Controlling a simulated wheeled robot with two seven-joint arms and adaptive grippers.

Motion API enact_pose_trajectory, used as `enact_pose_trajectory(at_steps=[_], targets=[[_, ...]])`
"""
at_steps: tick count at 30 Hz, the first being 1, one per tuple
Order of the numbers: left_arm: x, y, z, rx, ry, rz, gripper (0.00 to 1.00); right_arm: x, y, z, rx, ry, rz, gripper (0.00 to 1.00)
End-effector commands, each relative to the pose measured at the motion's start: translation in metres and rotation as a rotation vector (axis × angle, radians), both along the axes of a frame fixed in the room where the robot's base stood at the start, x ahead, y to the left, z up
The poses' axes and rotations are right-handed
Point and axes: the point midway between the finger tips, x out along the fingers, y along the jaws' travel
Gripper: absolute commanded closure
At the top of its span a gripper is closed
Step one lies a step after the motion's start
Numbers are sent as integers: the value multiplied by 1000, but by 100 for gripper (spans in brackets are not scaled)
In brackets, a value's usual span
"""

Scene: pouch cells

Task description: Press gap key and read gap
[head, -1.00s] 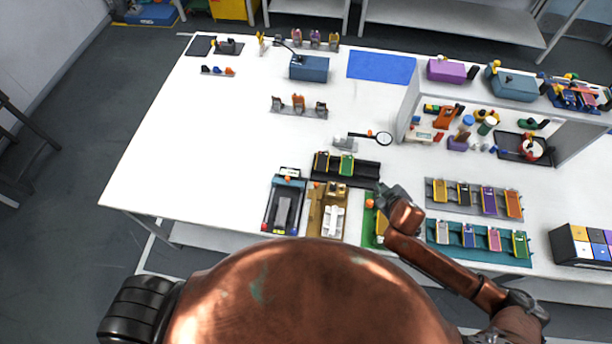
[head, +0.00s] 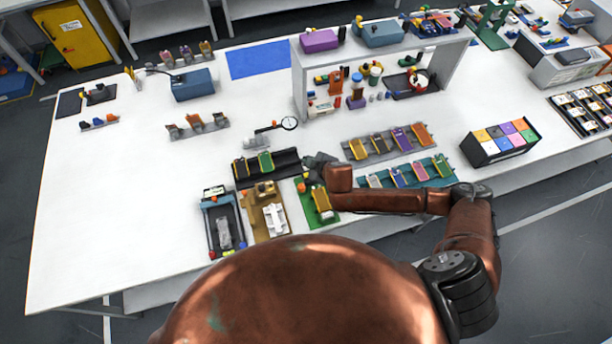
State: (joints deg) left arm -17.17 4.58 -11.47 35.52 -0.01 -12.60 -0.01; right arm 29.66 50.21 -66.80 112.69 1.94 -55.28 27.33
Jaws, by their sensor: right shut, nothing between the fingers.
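My right gripper (head: 317,165) is shut and empty, low over the top edge of a green board (head: 328,220), near the right end of a black rack (head: 240,180). The board carries a yellow pouch cell (head: 321,200) and a small orange button (head: 301,187). A blue-framed device (head: 209,240) with a small display (head: 213,191) and a red button stands to the left. A tan fixture (head: 262,235) with a white part stands between them. I cannot tell which button is the gap key, and no reading is legible. My left gripper is not in view.
The black rack holds a yellow and a green cell. Right of my gripper are a grey rack (head: 352,155) and a teal rack (head: 364,181) with several cells.

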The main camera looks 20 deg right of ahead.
Motion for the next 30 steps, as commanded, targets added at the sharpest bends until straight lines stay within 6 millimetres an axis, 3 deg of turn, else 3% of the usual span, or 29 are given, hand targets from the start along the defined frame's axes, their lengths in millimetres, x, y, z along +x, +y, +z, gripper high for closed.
enact_pose_trajectory(at_steps=[11,18,30], targets=[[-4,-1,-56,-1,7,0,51,0,0,-56,0,1,0,100],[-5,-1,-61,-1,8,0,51,0,0,-73,0,1,0,100],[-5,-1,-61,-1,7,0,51,0,0,-73,-1,0,1,100]])
